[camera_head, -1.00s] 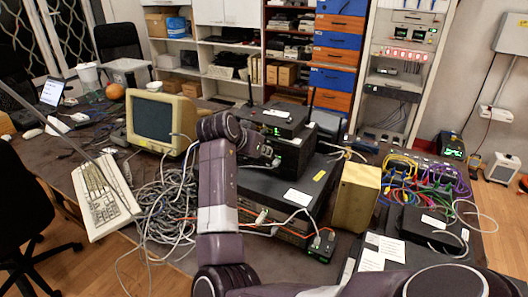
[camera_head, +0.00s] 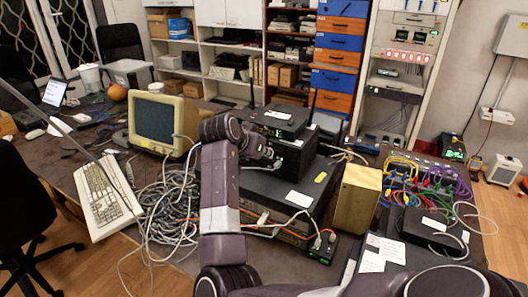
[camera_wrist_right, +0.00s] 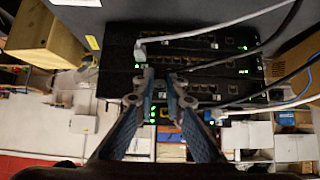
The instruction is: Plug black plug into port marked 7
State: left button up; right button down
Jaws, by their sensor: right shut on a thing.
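The black networking boxes (camera_head: 292,158) stand stacked on the bench in the head view. In the right wrist view, their front faces (camera_wrist_right: 112,52) show rows of ports and green lights. My right gripper (camera_wrist_right: 164,74) is close in front of the ports, its fingers shut on what appears to be the black plug, mostly hidden between the tips. A black cable (camera_wrist_right: 236,66) runs off to the right from near the fingertips. Whether the plug touches a port cannot be told, and no port number is legible. My left gripper is not in view.
A grey cable with a pale plug (camera_wrist_right: 140,52) sits in a port just above my fingertips. A yellowish box (camera_head: 358,197) stands right of the stack. Tangled grey cables (camera_head: 165,208) lie left of it, beside a beige monitor (camera_head: 157,122) and keyboard (camera_head: 103,190).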

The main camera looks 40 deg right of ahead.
jog(key=shift+w+d+p, duration=0.35)
jog(key=shift+d+p, duration=0.15)
jog(key=shift+d, duration=0.25)
dwell(1.5)
